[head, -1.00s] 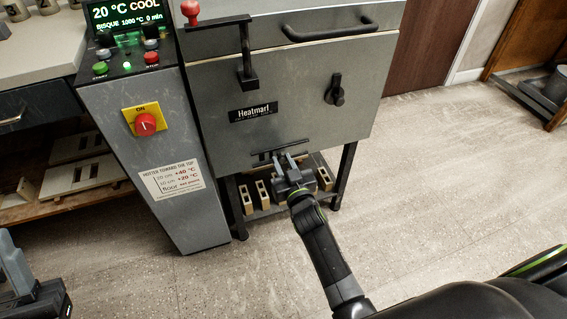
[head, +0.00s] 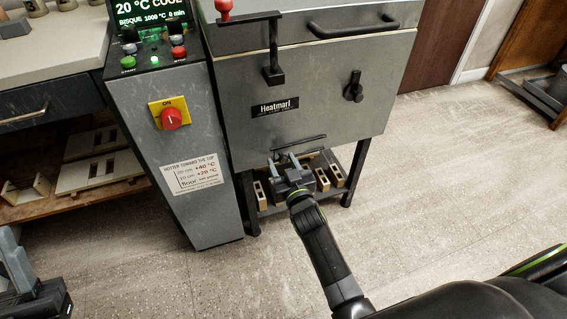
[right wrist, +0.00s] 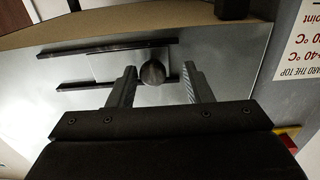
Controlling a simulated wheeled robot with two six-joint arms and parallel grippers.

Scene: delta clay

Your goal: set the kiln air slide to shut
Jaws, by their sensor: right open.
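The kiln air slide shows in the right wrist view as a pale plate (right wrist: 112,67) between two dark rails, with a round dark knob (right wrist: 152,72) near its right end there. My right gripper (right wrist: 158,82) is open, with one finger on each side of the knob in that view. I cannot tell whether the knob lies fully between the fingertips. In the head view my right gripper (head: 284,163) is low at the kiln (head: 310,95) front, just under a dark rail (head: 299,143), and hides the knob. Part of my left gripper (head: 18,270) shows at the lower left edge.
The control cabinet (head: 170,130) with a red knob on a yellow plate stands left of the kiln. Kiln legs and several pale blocks (head: 323,180) on a low shelf are close beside my right gripper. The floor (head: 440,180) to the right is open.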

